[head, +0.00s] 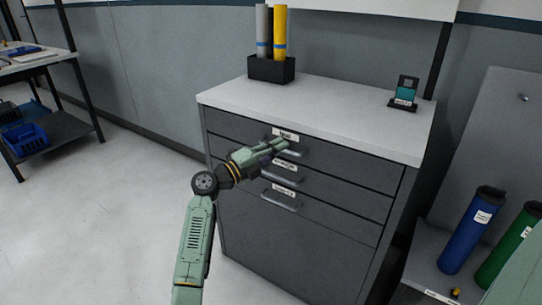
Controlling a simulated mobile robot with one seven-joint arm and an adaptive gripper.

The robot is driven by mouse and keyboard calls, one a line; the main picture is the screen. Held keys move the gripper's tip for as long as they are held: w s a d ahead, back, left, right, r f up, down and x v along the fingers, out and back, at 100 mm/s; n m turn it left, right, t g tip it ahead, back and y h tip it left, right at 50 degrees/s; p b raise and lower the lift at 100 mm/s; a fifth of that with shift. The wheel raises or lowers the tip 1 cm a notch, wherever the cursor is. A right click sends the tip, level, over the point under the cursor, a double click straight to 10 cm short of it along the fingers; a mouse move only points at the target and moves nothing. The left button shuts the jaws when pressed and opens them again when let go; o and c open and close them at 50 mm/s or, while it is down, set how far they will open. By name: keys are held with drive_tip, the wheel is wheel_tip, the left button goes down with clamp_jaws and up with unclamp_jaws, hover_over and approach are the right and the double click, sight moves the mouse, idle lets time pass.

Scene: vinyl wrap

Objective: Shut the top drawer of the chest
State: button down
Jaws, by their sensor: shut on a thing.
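The grey chest (300,235) has a white top and several stacked drawers with labels and bar handles. The top drawer (345,160) looks about flush with the fronts below it; I cannot tell whether a small gap is left. My green gripper (284,145) reaches in from the lower left and is shut on the top drawer's handle (297,153), just under its label (285,134). My fingers hide the left part of this handle. A lower handle (280,201) is clear of my gripper.
A black holder (271,69) with grey and yellow rolls and a small device (404,95) stand on the chest top. Blue (471,230) and green rolls (512,245) stand at the right. A shelf (62,122) with blue bins is at the left. The floor (110,220) left of the chest is clear.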

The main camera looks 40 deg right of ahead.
drive_tip(key=shift+w+d+r, duration=0.1)
drive_tip(key=shift+w, duration=0.05)
drive_tip(key=c, duration=2)
unclamp_jaws()
drive_tip(key=shift+d, duration=0.2)
drive_tip(key=shift+o, duration=0.2)
drive_tip(key=shift+a, duration=0.1)
drive_tip(key=a+f, duration=0.2)
drive_tip(key=a, duration=0.9)
drive_tip(key=shift+w+a+f, duration=0.15)
drive_tip(key=shift+w+a, duration=0.1)
drive_tip(key=shift+a, duration=0.15)
